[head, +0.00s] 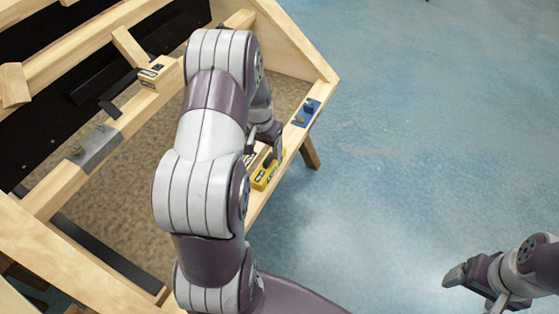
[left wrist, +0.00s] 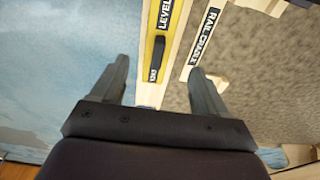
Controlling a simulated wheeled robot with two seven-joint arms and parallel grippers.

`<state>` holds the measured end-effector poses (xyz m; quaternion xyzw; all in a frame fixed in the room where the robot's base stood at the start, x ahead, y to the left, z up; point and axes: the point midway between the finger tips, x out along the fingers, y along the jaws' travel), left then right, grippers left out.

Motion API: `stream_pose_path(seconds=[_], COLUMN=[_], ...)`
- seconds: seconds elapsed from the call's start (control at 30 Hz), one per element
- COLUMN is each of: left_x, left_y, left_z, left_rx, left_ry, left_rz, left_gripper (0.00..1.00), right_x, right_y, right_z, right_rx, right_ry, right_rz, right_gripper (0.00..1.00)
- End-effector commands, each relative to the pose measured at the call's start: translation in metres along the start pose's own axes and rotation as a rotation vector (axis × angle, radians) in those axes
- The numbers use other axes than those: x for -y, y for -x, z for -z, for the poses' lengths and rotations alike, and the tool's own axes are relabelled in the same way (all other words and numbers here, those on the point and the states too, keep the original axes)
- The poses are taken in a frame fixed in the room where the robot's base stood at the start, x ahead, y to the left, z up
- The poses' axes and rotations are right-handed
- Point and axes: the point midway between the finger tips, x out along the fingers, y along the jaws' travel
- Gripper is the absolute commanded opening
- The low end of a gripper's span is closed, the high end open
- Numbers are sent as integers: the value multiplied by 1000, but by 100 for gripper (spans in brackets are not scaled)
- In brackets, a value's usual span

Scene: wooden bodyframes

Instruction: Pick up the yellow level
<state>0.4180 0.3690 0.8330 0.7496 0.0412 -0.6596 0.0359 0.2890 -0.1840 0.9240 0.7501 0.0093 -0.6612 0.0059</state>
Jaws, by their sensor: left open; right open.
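The yellow level (head: 266,172) lies on the front wooden rail of the frame, partly hidden by my left arm in the head view. In the left wrist view, a yellow strip with a black "LEVEL" label (left wrist: 163,18) lies on the pale rail, with a dark piece along it. My left gripper (head: 272,142) is just above the rail beside the level. In the left wrist view its open fingers (left wrist: 160,68) stand on either side of the yellow strip, with nothing between them visibly gripped. My right gripper (head: 457,274) is open and empty over the blue floor.
A blue tray-like piece (head: 306,112) with a small brown item lies further along the same rail. A "RAIL" label (left wrist: 204,40) is beside the yellow strip. A metal plate (head: 97,148) and a labelled wooden block (head: 158,73) sit on another beam. The floor (head: 420,120) at right is clear.

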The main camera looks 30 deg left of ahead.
Motion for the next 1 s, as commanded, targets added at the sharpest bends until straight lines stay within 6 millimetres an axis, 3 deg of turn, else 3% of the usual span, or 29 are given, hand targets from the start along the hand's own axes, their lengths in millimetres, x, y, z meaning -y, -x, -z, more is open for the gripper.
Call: stream_pose_path(seconds=[0.1,0.27,0.5,0.77,1.0], left_x=[0,-1,-4,-4,-4], left_y=[-26,-44,-86,-91,-91], left_z=[0,0,1,2,2], left_rx=[2,2,2,-1,-1], left_ry=[0,1,1,1,1], left_rz=[-1,-1,-1,1,1], left_gripper=[74,74,74,74,6], right_x=[0,0,0,0,0], right_y=[-2,-2,-2,-3,-2], right_z=[0,0,0,0,0], right_rx=[0,0,0,0,0], right_ry=[0,0,0,0,0], right_rz=[0,0,0,0,0], right_gripper=[81,81,81,81,81])
